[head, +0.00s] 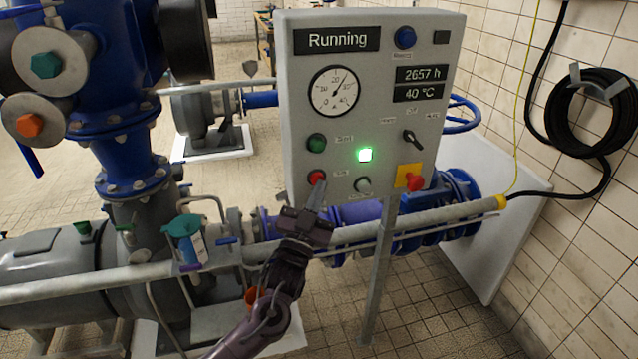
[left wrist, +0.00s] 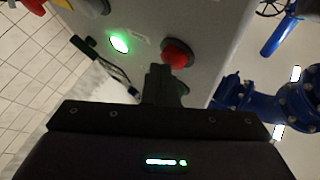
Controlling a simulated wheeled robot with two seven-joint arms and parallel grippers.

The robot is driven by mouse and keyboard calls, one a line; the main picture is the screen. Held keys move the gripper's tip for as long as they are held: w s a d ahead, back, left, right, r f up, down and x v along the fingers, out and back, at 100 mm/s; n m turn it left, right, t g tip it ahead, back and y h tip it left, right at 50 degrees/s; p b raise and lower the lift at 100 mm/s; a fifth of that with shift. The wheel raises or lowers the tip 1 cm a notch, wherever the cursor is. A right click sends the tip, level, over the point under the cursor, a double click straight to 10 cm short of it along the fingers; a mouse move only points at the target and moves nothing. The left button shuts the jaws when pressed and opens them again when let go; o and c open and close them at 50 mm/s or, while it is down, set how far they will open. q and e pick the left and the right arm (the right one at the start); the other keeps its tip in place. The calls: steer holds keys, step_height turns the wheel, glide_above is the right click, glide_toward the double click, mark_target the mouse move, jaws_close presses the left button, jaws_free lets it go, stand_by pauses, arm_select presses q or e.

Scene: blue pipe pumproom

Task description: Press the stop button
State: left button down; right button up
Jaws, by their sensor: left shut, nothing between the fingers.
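The grey control panel (head: 290,110) stands upright on a post, and its display (head: 337,39) reads "Running". The red stop button (head: 316,176) is low on the panel's left side, below a dark green button (head: 316,143). My left gripper (head: 318,190) is shut and empty, with its fingertips right at the lower edge of the red button. In the left wrist view the red button (left wrist: 178,53) shows just beyond and beside the shut fingers (left wrist: 162,80). I cannot tell whether the fingertips touch it. My right gripper is not in view.
A lit green lamp (head: 365,155), a grey knob (head: 362,185), a black selector switch (head: 412,139) and a red knob on a yellow plate (head: 413,181) share the panel. A grey pipe (head: 350,234) crosses below. Blue pump pipework (head: 110,65) stands at left.

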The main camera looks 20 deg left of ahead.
arm_select(q)
steer(key=shift+w+a, duration=0.1)
stand_by(0.6)
steer(key=shift+w+a, duration=0.2)
steer(key=shift+w, duration=0.1)
steer(key=shift+s, duration=0.1)
steer(key=shift+s+d, duration=0.25)
steer(key=shift+s, duration=0.15)
steer(key=s+d+p, duration=0.1)
steer(key=s, duration=0.1)
steer(key=s+d, duration=0.2)
steer(key=shift+s+d+p, duration=0.2)
steer(key=shift+s+p, duration=0.2)
